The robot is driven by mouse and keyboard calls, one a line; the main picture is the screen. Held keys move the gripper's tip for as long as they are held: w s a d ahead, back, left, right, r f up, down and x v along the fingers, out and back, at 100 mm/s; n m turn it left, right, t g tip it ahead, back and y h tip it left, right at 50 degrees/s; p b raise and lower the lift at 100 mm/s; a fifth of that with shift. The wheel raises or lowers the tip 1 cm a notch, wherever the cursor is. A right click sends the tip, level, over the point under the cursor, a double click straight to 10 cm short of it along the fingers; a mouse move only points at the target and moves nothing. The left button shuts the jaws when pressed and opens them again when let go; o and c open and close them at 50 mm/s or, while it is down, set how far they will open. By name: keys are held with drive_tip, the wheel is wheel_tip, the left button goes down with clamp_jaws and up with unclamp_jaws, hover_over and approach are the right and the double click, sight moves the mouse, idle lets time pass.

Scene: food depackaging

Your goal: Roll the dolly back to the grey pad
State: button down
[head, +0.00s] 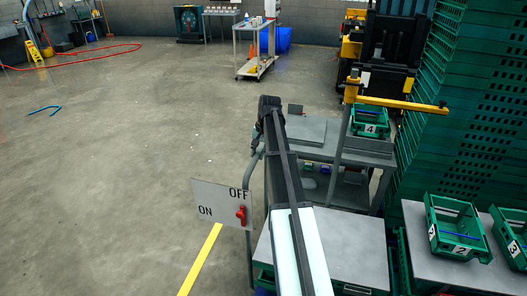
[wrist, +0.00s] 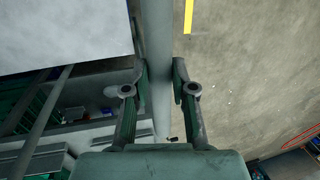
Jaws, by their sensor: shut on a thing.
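My gripper (wrist: 160,82) has its two fingers on either side of a grey round bar (wrist: 156,30), pressed against it. In the head view my gripper (head: 268,105) is a dark shape at the far end of my arm, its fingers hard to make out. A grey curved tube (head: 252,162) shows beside it and runs down toward the switch sign. The dolly's body cannot be told for certain; a grey-topped unit (head: 345,235) stands right of my arm. A flat grey slab (head: 306,130) lies on a bench beyond. I cannot tell whether it is the grey pad.
An ON/OFF sign (head: 222,205) with a red switch stands left of my arm. Green crates (head: 460,228) sit on a grey table at right, beside a tall green crate stack (head: 465,100). A steel cart (head: 256,65) stands behind. The concrete floor (head: 130,140) at left is mostly clear.

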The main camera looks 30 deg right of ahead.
drive_tip(key=shift+s+d, duration=0.1)
drive_tip(key=shift+s, duration=0.05)
drive_tip(key=c, duration=1)
unclamp_jaws()
drive_tip(key=shift+d, duration=0.1)
drive_tip(key=shift+o, duration=0.2)
drive_tip(key=v, duration=1.2)
